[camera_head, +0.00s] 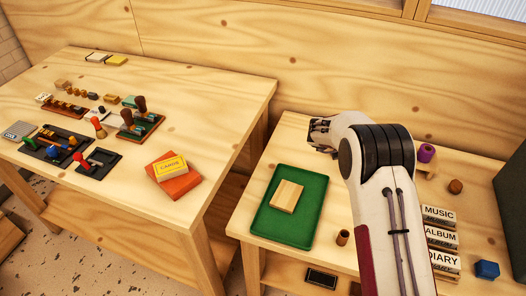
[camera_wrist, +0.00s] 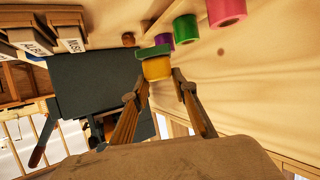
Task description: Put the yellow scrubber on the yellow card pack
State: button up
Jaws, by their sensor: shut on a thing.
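The yellow card pack (camera_head: 171,168) lies on an orange-red box (camera_head: 174,182) near the front right of the left table. The yellow scrubber (camera_wrist: 157,69), with a green top layer, sits between my fingertips in the wrist view. My gripper (camera_wrist: 158,82) is shut on it. In the head view my arm hides the scrubber and most of the gripper, which is over the back of the right table. The card pack is well to the left of my gripper.
A green tray (camera_head: 318,211) with a wooden block (camera_head: 286,196) is on the right table. Blocks marked MUSIC, ALBUM and DIARY (camera_head: 440,238) stand right of my arm. Coloured rolls, one green (camera_wrist: 186,28), show in the wrist view. Several tools and small parts crowd the left table's left side.

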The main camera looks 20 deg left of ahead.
jog(key=s+a+r+n+t+y, duration=0.2)
jog(key=s+a+r, duration=0.1)
jog(key=a, duration=0.8)
jog(key=s+a+r+n+t+y, duration=0.1)
jog(key=s+a+r+n, duration=0.2)
jog(key=a, duration=0.7)
jog(key=s+a+r+n+t+y, duration=0.1)
jog(key=s+a+r+t+y, duration=0.2)
jog(key=a, duration=0.8)
jog(key=s+a+r+n+y, duration=0.3)
jog(key=s+a+n+y, duration=0.2)
jog(key=s+a, duration=0.7)
jog(key=s+a+r+n+y, duration=0.4)
jog(key=s+a+y, duration=0.1)
jog(key=s+a, duration=0.7)
jog(key=shift+s+a+r+n+g, duration=0.15)
jog(key=shift+a+r+n+g, duration=0.2)
jog(key=shift+a, duration=0.45)
jog(key=shift+f, duration=0.1)
jog(key=shift+f, duration=3.1)
